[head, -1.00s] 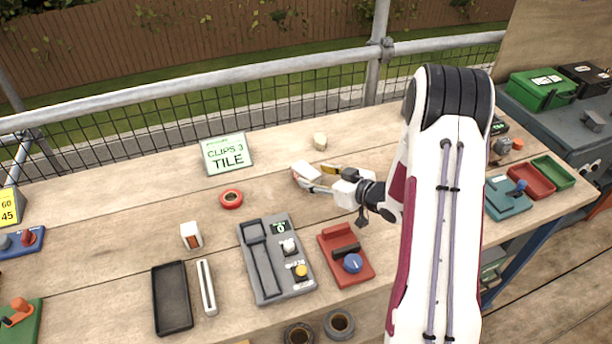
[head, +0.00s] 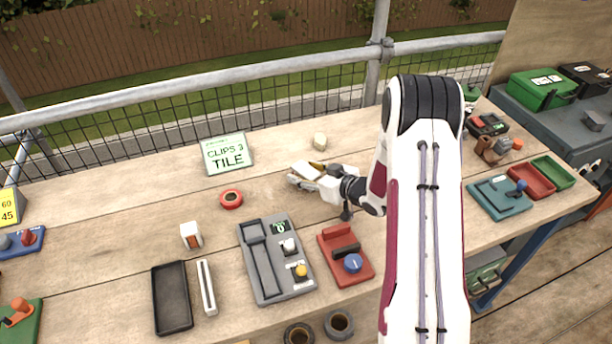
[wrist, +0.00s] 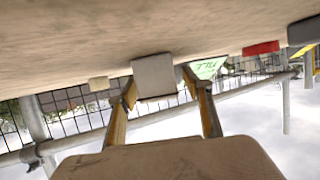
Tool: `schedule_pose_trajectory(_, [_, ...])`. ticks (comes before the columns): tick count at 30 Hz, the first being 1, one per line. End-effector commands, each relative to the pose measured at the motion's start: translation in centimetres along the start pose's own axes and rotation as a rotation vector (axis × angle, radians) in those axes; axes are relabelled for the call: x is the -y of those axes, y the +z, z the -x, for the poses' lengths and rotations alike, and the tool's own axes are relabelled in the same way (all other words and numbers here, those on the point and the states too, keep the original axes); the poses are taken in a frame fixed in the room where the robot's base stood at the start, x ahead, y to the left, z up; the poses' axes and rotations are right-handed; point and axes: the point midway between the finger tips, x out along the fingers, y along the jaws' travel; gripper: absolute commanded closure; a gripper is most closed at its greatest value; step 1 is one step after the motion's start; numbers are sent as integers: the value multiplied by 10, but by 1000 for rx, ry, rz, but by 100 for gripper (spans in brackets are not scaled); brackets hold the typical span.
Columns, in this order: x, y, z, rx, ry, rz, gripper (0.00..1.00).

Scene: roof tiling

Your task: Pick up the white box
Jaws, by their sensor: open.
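A white box (wrist: 154,76) stands on the bench between the two spread fingers of my gripper (wrist: 165,92) in the wrist view, which shows the bench upside down. In the head view my gripper (head: 306,178) is open low over the middle of the bench, with the white box (head: 302,168) at its fingertips and partly hidden by them. I cannot tell whether the fingers touch it. A second white box with an orange stripe (head: 191,235) stands apart at the left.
A small cream block (head: 319,140) stands behind the gripper. A green sign (head: 227,154) and a red ring (head: 231,199) are to the left. A grey device (head: 275,258) and a red device (head: 345,256) lie in front. A mesh guard rail runs behind the bench.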

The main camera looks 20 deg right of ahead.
Motion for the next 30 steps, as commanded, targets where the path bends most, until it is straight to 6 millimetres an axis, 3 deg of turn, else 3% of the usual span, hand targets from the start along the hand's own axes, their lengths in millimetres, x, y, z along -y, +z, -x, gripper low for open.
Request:
schedule_pose_trajectory(14, [0, 0, 0, 0, 0, 0, 50])
schedule_pose_trajectory(15, [0, 0, 0, 0, 0, 0, 53])
schedule_pose_trajectory(20, [0, 0, 0, 0, 0, 0, 93])
schedule_pose_trajectory(30, [0, -1, 0, -1, 1, 0, 93])
